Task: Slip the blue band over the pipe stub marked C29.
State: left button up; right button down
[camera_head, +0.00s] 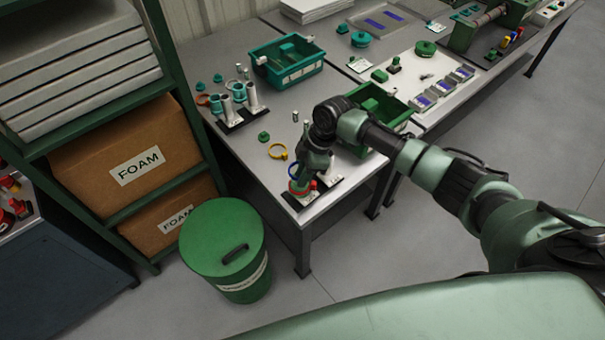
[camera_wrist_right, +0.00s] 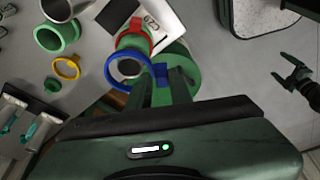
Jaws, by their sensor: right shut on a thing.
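The blue band (camera_wrist_right: 109,77) is a ring with a small tab, seen in the right wrist view. My right gripper (camera_wrist_right: 161,82) is shut on that tab. The band also shows in the head view (camera_head: 291,170), partly behind my gripper (camera_head: 303,177). The pipe stub marked C29 (camera_wrist_right: 128,68) has its open end seen inside the ring's outline, with a red band (camera_wrist_right: 133,40) around it lower down. I cannot tell whether the blue band is around the stub or just above its end. My left gripper (camera_wrist_right: 292,76) shows at the right wrist view's edge, fingers apart and empty.
A yellow band (camera_head: 277,151) lies on the table beside the stub. Other pipe stubs (camera_head: 239,92) stand farther back. A teal bin (camera_head: 290,75) and a green bin (camera_head: 382,103) are on the tables. A round green bin (camera_head: 222,238) stands on the floor.

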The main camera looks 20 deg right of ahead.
jog(key=shift+f+b, duration=0.45)
jog(key=shift+f, duration=0.3)
dwell(0.6)
jog(key=c, duration=1.3)
grip_release()
jog(key=shift+r, duration=0.1)
jog(key=shift+o, duration=0.6)
jog(key=shift+s, duration=0.15)
jog(key=o, duration=0.3)
jog(key=shift+s, duration=0.1)
